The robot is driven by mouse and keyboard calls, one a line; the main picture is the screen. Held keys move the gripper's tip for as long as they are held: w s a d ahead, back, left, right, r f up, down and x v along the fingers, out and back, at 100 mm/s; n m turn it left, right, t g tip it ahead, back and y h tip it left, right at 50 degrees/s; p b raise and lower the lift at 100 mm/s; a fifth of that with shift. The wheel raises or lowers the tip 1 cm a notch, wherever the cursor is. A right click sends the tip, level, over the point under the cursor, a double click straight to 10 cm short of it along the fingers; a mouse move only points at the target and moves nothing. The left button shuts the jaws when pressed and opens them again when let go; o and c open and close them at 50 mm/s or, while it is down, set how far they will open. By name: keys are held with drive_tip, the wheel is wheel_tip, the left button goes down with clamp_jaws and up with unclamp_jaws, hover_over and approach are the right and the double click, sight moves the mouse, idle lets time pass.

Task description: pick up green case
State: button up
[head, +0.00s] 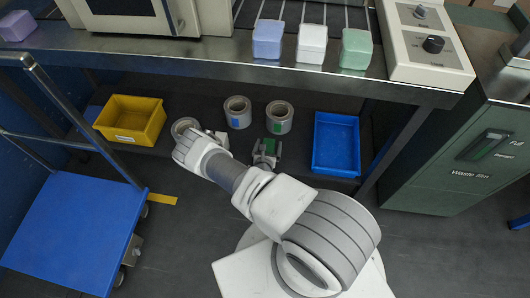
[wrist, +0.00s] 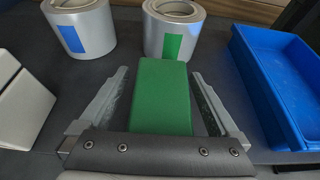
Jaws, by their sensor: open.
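A dark green case (wrist: 163,95) lies between the two fingers of my gripper (wrist: 163,100) in the wrist view, with a visible gap to each finger. It also shows small in the head view (head: 269,146), at my gripper (head: 266,154) over the lower shelf. My gripper is open and not closed on it. The case's near end is hidden behind the gripper's dark body. A separate pale green block (head: 356,49) stands on the bench top, beside a white block (head: 312,43) and a lilac block (head: 267,39), well away from my gripper.
Just beyond the case stand a roll with a green label (wrist: 174,30) and a roll with a blue label (wrist: 80,28). A blue tray (head: 336,143) is to the right and a yellow bin (head: 131,119) to the left. The bench edge (head: 230,62) overhangs the shelf.

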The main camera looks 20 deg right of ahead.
drive_tip(key=shift+w+d, duration=0.1)
clamp_jaws()
idle(0.6)
